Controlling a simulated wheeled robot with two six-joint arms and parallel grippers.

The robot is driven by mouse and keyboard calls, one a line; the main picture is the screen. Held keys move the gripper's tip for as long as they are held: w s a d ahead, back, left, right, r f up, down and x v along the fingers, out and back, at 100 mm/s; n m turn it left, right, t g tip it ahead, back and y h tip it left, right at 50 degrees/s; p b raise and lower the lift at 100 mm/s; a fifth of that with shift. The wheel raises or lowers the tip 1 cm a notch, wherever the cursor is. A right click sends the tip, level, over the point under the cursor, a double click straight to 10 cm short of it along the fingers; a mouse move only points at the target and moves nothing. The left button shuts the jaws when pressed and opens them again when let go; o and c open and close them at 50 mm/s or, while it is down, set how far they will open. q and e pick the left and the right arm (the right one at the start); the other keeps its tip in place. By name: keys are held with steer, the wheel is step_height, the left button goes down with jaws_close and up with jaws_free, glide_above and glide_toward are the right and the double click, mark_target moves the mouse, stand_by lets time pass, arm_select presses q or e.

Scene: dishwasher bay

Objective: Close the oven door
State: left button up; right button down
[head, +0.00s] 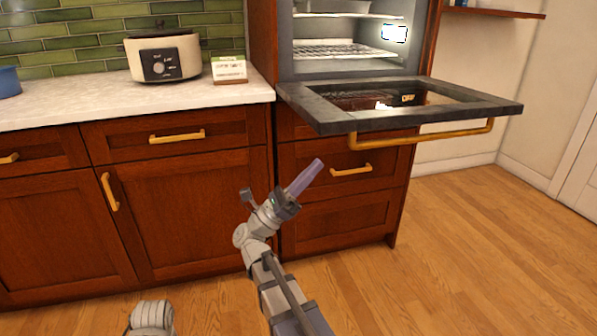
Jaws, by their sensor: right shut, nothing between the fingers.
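The oven door (330,116) is folded down, about level, and sticks out from the front of the oven (345,70). It has a dark frame, a glass pane and a gold bar handle (425,137) along its outer edge. My right gripper (318,165) is shut and empty. In the picture it is below the door, just left of the handle's left end, in front of the drawers; I see no contact with the door. My left gripper is out of view; only a grey part of mine shows at the bottom left.
Wire racks (328,50) sit inside the lit oven. Left of it, a white counter (120,92) carries a slow cooker (163,56), a small card box (229,69) and a blue pot (8,82). Drawers (335,212) stand below the door. The wood floor (480,240) at right is clear.

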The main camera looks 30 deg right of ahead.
mark_target(327, 133)
steer(key=shift+d+r+p, duration=0.25)
steer(key=shift+r+p, duration=0.5)
steer(key=shift+r, duration=0.15)
steer(key=shift+d+r+p, duration=0.25)
steer(key=shift+r+p, duration=0.45)
steer(key=shift+r, duration=0.25)
steer(key=shift+d+r+p, duration=0.25)
steer(key=shift+r+p, duration=0.5)
steer(key=shift+r, duration=0.15)
